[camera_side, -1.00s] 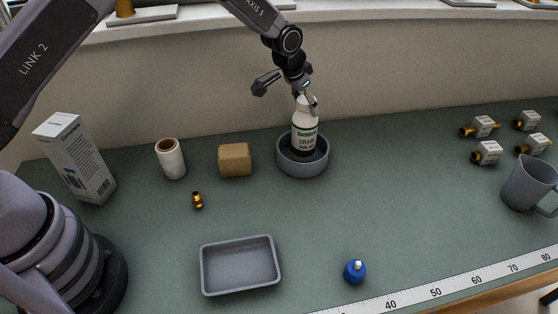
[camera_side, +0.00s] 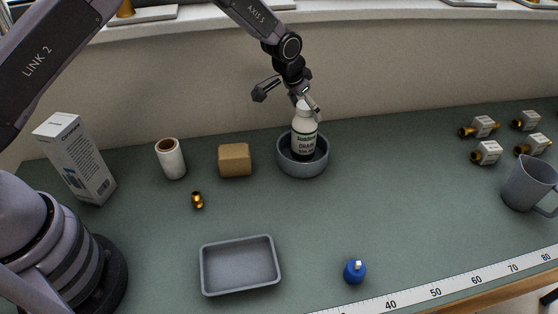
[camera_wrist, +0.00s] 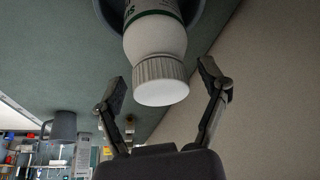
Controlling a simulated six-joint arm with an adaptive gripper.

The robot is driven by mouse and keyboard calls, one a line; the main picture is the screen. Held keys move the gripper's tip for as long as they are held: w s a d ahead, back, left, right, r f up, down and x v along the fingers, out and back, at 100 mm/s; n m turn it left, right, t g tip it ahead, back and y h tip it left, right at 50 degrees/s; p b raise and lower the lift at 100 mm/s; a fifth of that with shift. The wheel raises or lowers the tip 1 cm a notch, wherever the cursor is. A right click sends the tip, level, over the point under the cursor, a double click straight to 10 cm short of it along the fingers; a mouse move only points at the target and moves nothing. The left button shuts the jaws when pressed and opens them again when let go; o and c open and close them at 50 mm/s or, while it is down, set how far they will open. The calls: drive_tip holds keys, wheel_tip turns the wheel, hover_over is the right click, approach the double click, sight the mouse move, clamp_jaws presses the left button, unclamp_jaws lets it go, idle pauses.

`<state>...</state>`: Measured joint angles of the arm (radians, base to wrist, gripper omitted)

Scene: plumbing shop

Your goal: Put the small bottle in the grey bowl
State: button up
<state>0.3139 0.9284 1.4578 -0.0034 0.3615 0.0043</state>
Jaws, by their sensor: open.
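A white bottle with a green and dark "DRAIN" label (camera_side: 305,128) stands upright in the round grey bowl (camera_side: 302,168) near the wall. My gripper (camera_side: 287,98) is open just above and around the bottle's cap. In the wrist view, the ribbed white cap (camera_wrist: 161,80) lies between the spread fingers (camera_wrist: 164,86), with gaps on both sides. The bowl's rim also shows behind the bottle (camera_wrist: 108,14). The bottle's base is hidden inside the bowl. A small blue piece with a white tip (camera_side: 355,272) stands near the front edge; I cannot tell what it is.
A tan block (camera_side: 235,160) and white roll (camera_side: 171,159) stand left of the bowl. A white box (camera_side: 75,158), brass fitting (camera_side: 197,201) and grey tray (camera_side: 240,267) are farther left or forward. A grey mug (camera_side: 528,183) and several tagged fittings (camera_side: 487,152) stand right.

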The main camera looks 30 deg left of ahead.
drive_tip(key=s+a+r, duration=0.3)
drive_tip(key=s+r, duration=0.2)
drive_tip(key=r, duration=0.3)
drive_tip(key=s+a+r+n, duration=0.1)
drive_tip(key=s+a+r, duration=0.35)
drive_tip(key=r, duration=0.35)
drive_tip(key=s+a+r, duration=0.2)
drive_tip(key=s+r, duration=0.3)
drive_tip(key=r, duration=0.3)
drive_tip(key=s+a+r+n, duration=0.1)
drive_tip(key=s+a, duration=0.3)
drive_tip(key=s, duration=0.9)
drive_tip(key=s+a+r+n+t+y, duration=0.1)
drive_tip(key=s+a, duration=0.4)
drive_tip(key=s, duration=0.9)
drive_tip(key=shift+r+n, duration=0.2)
drive_tip(key=shift+n, duration=0.1)
